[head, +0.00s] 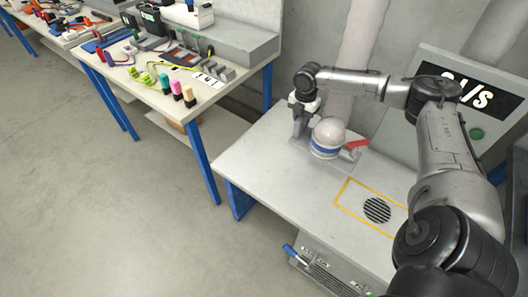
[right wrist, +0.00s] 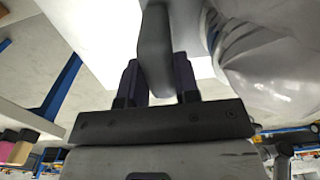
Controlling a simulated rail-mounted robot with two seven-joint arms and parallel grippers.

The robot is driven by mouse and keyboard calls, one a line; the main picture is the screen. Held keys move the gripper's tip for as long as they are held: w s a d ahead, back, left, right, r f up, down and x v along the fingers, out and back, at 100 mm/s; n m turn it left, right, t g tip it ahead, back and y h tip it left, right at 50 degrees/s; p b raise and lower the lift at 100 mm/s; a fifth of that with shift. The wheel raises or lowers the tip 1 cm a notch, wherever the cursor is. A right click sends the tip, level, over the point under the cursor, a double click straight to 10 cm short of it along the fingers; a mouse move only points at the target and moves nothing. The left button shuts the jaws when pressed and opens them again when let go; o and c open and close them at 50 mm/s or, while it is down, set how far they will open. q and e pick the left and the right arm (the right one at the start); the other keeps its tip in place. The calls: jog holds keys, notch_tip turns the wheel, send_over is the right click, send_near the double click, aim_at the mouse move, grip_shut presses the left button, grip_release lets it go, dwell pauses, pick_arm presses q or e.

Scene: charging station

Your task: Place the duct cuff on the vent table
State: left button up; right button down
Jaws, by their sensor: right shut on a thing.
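The duct cuff (head: 326,139) is a pale rounded piece with a blue band and a red lever. It is at the back left of the pale vent table (head: 268,168), over a grey plate; I cannot tell whether it touches the plate. My right gripper (head: 301,118) is at its left side. In the right wrist view my fingers (right wrist: 158,82) are shut on a dark grey upright bar, seemingly the cuff's handle; the pale, ribbed cuff or duct body (right wrist: 265,60) fills the right. My left gripper is not in view.
A yellow outline frames a round black vent grille (head: 377,210) at the table's front right, with clear surface left of it. A display panel (head: 478,95) stands behind. A pale duct (head: 365,40) rises at the back. A cluttered workbench (head: 150,80) stands left, across a gap.

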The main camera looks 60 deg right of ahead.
jog(key=w+a+f+b, duration=0.1)
jog(key=w+f+b, duration=0.1)
jog(key=w+f, duration=0.1)
jog(key=w+a+f+b, duration=0.1)
jog(key=w+f+b, duration=0.1)
jog(key=w+f, duration=0.2)
jog(key=w+a+f+b, duration=0.1)
jog(key=w+f+b, duration=0.2)
jog(key=w+f, duration=0.1)
jog(key=shift+a, duration=0.3)
jog(key=c, duration=1.3)
grip_release()
jog(key=o, duration=0.5)
jog(key=shift+c, duration=0.2)
